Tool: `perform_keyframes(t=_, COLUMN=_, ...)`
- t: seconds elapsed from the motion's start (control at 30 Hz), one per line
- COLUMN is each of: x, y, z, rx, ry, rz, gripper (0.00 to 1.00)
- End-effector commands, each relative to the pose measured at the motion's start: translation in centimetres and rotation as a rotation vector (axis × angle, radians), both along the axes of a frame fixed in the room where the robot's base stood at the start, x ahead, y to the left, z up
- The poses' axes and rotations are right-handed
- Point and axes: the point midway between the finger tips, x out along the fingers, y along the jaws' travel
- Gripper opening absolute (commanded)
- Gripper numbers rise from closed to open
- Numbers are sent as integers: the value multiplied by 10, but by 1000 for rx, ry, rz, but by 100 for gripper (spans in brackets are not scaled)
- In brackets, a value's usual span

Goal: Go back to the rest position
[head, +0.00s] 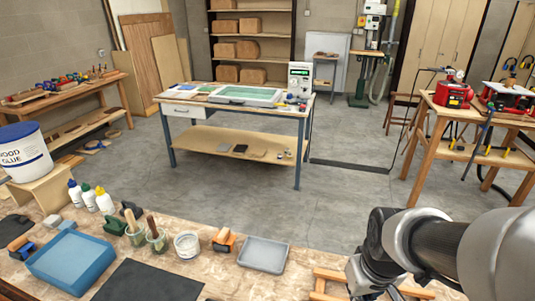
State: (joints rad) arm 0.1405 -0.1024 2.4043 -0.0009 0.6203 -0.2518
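My arm reaches in from the right edge of the head view, over the right part of the near workbench (228,286). Its dark wrist and grey links hang above a light wooden frame (322,283). The end of the arm points down and runs out of the bottom of the picture. My gripper's fingers are not visible, and whatever is under them is hidden.
A blue-legged table (237,137) stands beyond. Grey floor (345,205) lies clear between.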

Motion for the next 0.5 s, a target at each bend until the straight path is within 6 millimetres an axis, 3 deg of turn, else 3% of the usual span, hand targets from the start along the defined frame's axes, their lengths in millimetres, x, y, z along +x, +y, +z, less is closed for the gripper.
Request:
perform_keyframes(t=0.2, x=-39, y=22, z=49, rx=16, ry=-88, rz=-39, gripper=0)
perform_keyframes(t=0.5, x=-95, y=41, z=82, rx=52, ry=-174, rz=-88, gripper=0)
